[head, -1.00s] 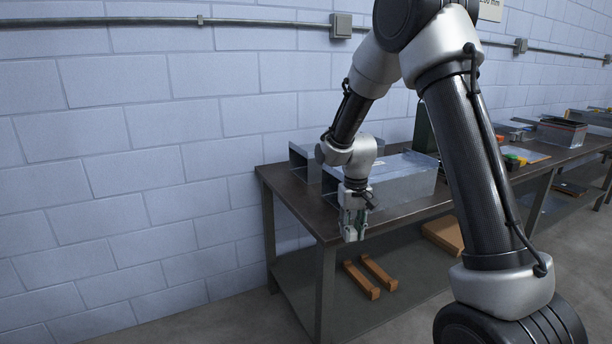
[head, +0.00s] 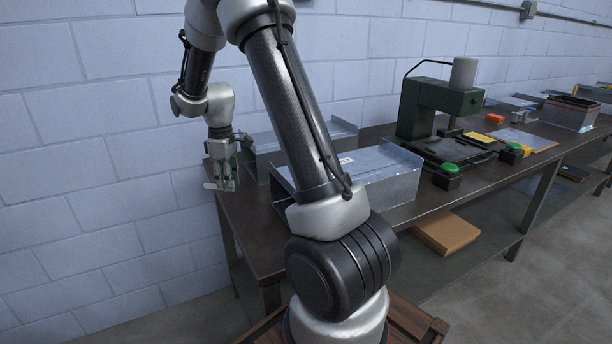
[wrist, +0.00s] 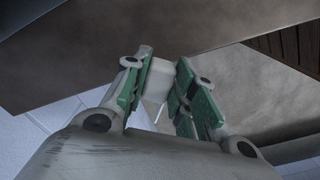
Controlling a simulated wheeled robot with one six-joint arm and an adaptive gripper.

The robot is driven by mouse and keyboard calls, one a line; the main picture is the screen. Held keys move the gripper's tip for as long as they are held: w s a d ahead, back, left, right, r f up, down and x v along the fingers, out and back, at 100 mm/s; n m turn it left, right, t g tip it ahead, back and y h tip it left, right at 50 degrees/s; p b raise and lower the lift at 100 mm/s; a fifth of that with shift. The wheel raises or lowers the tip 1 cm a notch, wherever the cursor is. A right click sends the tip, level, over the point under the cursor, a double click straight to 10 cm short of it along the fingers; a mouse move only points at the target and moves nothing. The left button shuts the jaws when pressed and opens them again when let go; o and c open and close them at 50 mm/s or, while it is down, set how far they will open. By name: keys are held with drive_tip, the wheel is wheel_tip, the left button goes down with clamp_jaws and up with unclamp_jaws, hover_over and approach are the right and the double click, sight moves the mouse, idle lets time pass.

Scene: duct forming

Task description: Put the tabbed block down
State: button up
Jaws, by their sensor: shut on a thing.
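My gripper (head: 221,184) is at the left end of the workbench (head: 243,217) in the head view, at about the height of its top. I cannot tell whether it is over the top or just past the edge. In the wrist view my gripper (wrist: 160,98) has its green-padded fingers on either side of a small pale block (wrist: 157,82). It is shut on this block, which I take to be the tabbed block. The fingers hide much of it, and its tabs cannot be made out.
Long sheet-metal ducts (head: 395,182) lie on the bench near my gripper. A green press (head: 440,105) and green-topped buttons (head: 447,168) stand further right. A brown box (head: 447,232) is on the lower shelf. The wall is close behind the bench.

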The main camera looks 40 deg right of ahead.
sight(255, 196)
drive_tip(key=d+r+n, duration=0.3)
drive_tip(key=d+n, duration=0.4)
drive_tip(key=d, duration=0.2)
drive_tip(key=f, duration=0.9)
drive_tip(key=shift+w+a, duration=0.1)
drive_tip(key=shift+w, duration=0.1)
drive_tip(key=shift+f, duration=0.15)
drive_tip(key=o, duration=1)
drive_tip(key=shift+o, duration=0.2)
